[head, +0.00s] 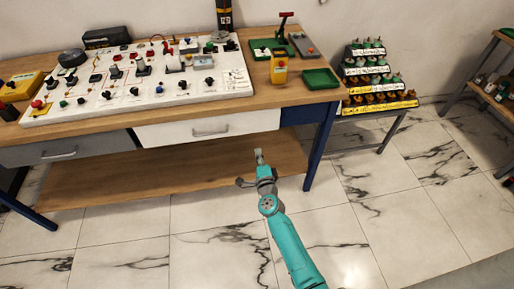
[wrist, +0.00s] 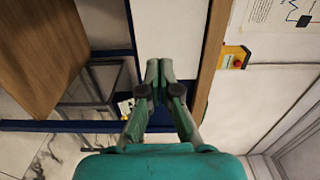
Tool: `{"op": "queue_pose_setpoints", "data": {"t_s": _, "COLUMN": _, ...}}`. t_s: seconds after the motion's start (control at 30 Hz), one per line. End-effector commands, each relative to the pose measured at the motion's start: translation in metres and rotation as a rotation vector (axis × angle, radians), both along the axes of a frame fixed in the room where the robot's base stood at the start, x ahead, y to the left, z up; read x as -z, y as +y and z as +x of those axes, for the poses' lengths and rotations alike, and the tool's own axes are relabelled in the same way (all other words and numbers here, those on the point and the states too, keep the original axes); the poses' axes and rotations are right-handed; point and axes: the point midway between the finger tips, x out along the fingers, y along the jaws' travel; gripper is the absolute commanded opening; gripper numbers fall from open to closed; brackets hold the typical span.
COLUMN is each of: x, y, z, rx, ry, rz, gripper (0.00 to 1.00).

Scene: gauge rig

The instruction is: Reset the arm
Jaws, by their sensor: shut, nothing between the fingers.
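My gripper (head: 259,156) is at the end of my teal arm, in front of the workbench and below its top edge in the head view. It is over the floor side of the bench, apart from the drawers. In the wrist view my gripper (wrist: 159,68) has its two green fingers together at the tips, with nothing between them. The white drawer front (wrist: 166,30) shows behind the fingertips there.
The wooden workbench (head: 262,98) carries a white gauge panel (head: 215,88), a green tray (head: 320,79) and a yellow device (head: 279,68). A stepped bottle rack (head: 366,75) stands at right. The marble floor (head: 215,245) around my arm is clear.

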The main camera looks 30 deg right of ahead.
Motion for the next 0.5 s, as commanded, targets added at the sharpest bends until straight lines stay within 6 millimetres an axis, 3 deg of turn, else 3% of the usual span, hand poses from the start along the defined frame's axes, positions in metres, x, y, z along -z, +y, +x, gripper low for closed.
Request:
{"op": "queue_pose_setpoints", "data": {"t_s": 0.37, "x": 0.001, "y": 0.003, "z": -0.01, "rx": -0.001, "ry": 0.003, "rz": -0.005, "gripper": 0.0}}
{"op": "queue_pose_setpoints", "data": {"t_s": 0.5, "x": 0.01, "y": 0.011, "z": -0.034, "rx": -0.012, "ry": 0.029, "rz": -0.059, "gripper": 0.0}}
